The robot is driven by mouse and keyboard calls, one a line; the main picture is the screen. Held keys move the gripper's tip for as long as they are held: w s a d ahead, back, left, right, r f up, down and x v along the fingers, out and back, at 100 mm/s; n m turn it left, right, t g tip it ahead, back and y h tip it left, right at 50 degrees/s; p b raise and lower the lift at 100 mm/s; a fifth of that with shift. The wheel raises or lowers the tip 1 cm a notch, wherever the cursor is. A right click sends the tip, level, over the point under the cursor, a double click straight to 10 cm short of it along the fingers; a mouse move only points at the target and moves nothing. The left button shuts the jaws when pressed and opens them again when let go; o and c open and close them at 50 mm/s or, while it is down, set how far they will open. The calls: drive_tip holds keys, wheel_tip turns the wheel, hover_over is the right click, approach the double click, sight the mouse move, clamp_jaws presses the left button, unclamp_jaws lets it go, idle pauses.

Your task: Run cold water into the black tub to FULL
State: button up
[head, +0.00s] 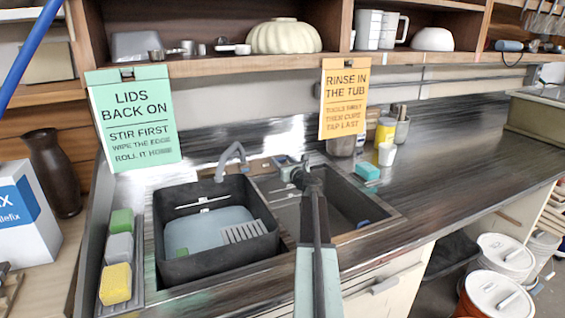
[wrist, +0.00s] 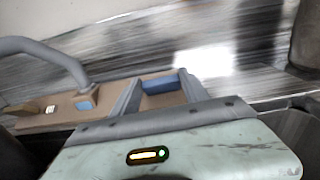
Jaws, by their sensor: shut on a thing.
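The black tub (head: 263,246) sits in the left sink basin. A flat pale blue-grey surface, apparently water, lies low inside it, with a pale mark on the back wall above. The grey spout (head: 236,150) curves over the tub's back edge; I cannot make out a stream. The spout also shows at left in the wrist view (wrist: 45,48). My gripper (head: 299,170) is at the ledge behind the sink, right of the spout. In the wrist view its fingers (wrist: 160,92) are shut on a blue tap handle (wrist: 160,84). A smaller blue square (wrist: 86,104) lies nearer the spout.
Sponges (head: 116,284) lie in a tray left of the tub. The right basin (head: 345,195) is beside my arm. A teal block (head: 367,172) and a white cup (head: 387,153) stand right of it. A hanging yellow sign (head: 344,98) is above the right basin.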

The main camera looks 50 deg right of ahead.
drive_tip(key=n+y, duration=0.1)
drive_tip(key=n, duration=0.1)
drive_tip(key=n+y, duration=0.1)
drive_tip(key=y, duration=0.1)
drive_tip(key=d+n+y+p, duration=0.1)
drive_tip(key=n+y, duration=0.1)
drive_tip(key=shift+r+n+t, duration=0.2)
drive_tip(key=shift+n+t, duration=0.1)
drive_tip(key=shift+t, duration=0.1)
drive_tip(key=shift+w+n+g+y+p, duration=0.1)
drive_tip(key=shift+n+g+y+p, duration=0.15)
drive_tip(key=shift+n+y+p, duration=0.6)
drive_tip(key=shift+n+g+y+p, duration=0.2)
drive_tip(key=shift+n+g+y, duration=0.05)
drive_tip(key=shift+n+y, duration=1.2)
drive_tip(key=shift+n, duration=0.3)
drive_tip(key=o, duration=1.4)
drive_tip(key=p+v, duration=0.1)
drive_tip(key=v, duration=0.6)
drive_tip(key=shift+s+r, duration=0.1)
drive_tip(key=shift+s, duration=0.3)
drive_tip(key=shift+d, duration=0.1)
